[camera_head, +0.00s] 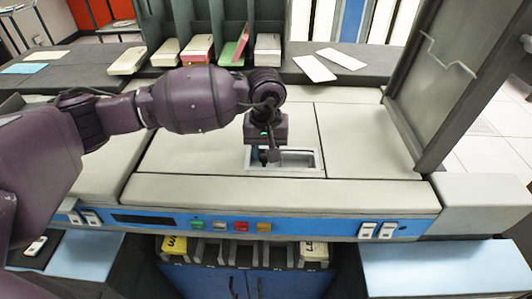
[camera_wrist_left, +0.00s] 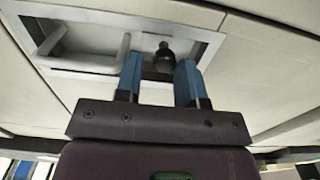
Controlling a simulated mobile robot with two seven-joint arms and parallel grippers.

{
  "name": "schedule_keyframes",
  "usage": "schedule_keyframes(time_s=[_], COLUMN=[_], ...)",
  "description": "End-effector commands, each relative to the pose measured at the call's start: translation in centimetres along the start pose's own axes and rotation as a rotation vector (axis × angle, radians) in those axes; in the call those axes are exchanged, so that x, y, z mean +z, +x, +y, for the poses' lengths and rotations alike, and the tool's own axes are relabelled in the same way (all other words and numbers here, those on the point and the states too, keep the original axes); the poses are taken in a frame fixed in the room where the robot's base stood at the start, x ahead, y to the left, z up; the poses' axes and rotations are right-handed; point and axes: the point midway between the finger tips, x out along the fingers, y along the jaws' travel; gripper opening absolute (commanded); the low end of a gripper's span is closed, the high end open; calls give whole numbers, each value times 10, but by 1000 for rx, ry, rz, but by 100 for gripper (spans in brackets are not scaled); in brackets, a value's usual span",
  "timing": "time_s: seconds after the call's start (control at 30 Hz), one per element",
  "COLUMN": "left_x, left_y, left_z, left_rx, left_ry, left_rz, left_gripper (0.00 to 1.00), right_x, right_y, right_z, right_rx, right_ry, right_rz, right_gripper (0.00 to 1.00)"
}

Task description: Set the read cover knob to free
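The read cover knob (camera_wrist_left: 164,58) is a small black knob with a rounded end, in the recess (camera_wrist_left: 95,42) of the pale machine top. In the left wrist view it shows between the two blue fingers of my left gripper (camera_wrist_left: 160,80). The fingers are apart, with a visible gap to the knob on both sides; I cannot tell how deep they reach around it. In the head view my left gripper (camera_head: 268,154) points down into the framed recess (camera_head: 305,160), and I cannot make out the knob there. My right gripper is not in view.
Card stacks (camera_head: 198,48) stand in the dark rack behind the machine. A tall dark panel (camera_head: 440,75) rises at the right. Coloured buttons (camera_head: 241,227) line the blue front strip. The pale covers (camera_head: 370,140) right of the recess are clear.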

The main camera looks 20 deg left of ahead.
Motion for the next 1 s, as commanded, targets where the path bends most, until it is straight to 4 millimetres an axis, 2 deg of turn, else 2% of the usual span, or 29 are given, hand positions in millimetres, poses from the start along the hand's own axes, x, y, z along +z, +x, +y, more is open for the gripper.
schedule_keyframes(time_s=[0.3,0.5,0.7,1.0], left_x=[-1,0,0,0], left_y=[-60,-86,-95,-96], left_z=[0,1,1,1], left_rx=[3,3,2,1], left_ry=[0,1,2,1], left_rz=[6,4,1,1], left_gripper=[36,36,36,36], right_x=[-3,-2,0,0], right_y=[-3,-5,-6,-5], right_z=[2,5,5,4], right_rx=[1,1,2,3], right_ry=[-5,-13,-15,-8], right_rz=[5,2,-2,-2], right_gripper=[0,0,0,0])
